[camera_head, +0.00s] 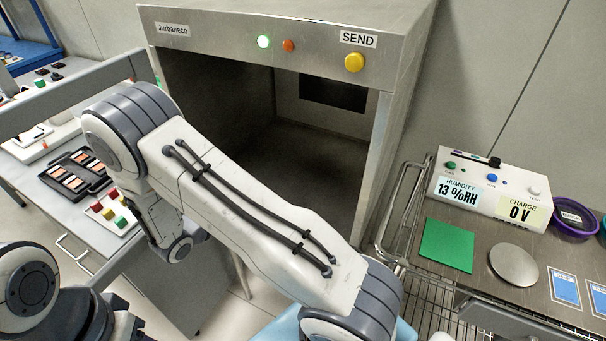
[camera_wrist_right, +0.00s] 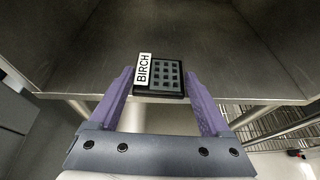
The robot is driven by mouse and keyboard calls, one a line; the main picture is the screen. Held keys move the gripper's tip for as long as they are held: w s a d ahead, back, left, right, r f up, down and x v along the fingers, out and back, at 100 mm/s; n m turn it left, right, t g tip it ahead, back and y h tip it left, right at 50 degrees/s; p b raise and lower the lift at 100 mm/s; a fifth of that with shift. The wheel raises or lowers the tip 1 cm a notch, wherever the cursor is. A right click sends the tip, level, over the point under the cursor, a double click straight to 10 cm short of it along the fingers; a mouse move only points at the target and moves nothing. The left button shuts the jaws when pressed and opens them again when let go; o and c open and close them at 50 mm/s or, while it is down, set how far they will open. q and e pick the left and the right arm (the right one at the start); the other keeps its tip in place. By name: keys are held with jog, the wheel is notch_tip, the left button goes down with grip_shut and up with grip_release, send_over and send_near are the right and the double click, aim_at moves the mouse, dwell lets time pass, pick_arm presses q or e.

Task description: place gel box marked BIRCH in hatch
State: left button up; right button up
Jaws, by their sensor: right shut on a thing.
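The gel box marked BIRCH (camera_wrist_right: 172,76) is a dark flat box with a grid of small wells and a white label. In the right wrist view it sits between the purple fingers of my right gripper (camera_wrist_right: 159,80), which is shut on it. The box is at the front edge of the hatch floor (camera_wrist_right: 215,72); I cannot tell whether it touches. In the head view the hatch (camera_head: 300,150) is open, with an empty-looking grey interior. My arm hides its lower left, and the right gripper and box are hidden there. My left gripper is not in view.
A wire-railed bench at right holds a humidity and charge meter (camera_head: 490,190), a green square (camera_head: 447,245) and a metal disc (camera_head: 514,265). Black trays (camera_head: 75,172) lie at left.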

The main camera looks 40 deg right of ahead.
jog(key=d+r+b, duration=0.1)
jog(key=d+b, duration=0.1)
jog(key=d, duration=0.2)
jog(key=w+d+b, duration=0.1)
jog(key=d+b, duration=0.1)
jog(key=d, duration=0.2)
jog(key=w+d+r+b, duration=0.1)
jog(key=d+b, duration=0.1)
jog(key=d, duration=0.2)
jog(key=shift+w+d+r+b, duration=0.15)
jog(key=shift+w+r+b, duration=0.1)
jog(key=shift+r+b, duration=0.05)
jog(key=s+d+r+b, duration=0.35)
jog(key=d+r, duration=0.25)
jog(key=d, duration=0.4)
send_over(272, 181)
jog(key=shift+n+t, duration=0.3)
notch_tip(272, 181, down, 7)
jog(key=shift+r, duration=0.1)
notch_tip(272, 181, down, 4)
jog(key=shift+f, duration=0.1)
jog(key=shift+f, duration=0.1)
jog(key=shift+f, duration=0.15)
jog(key=o, duration=1.3)
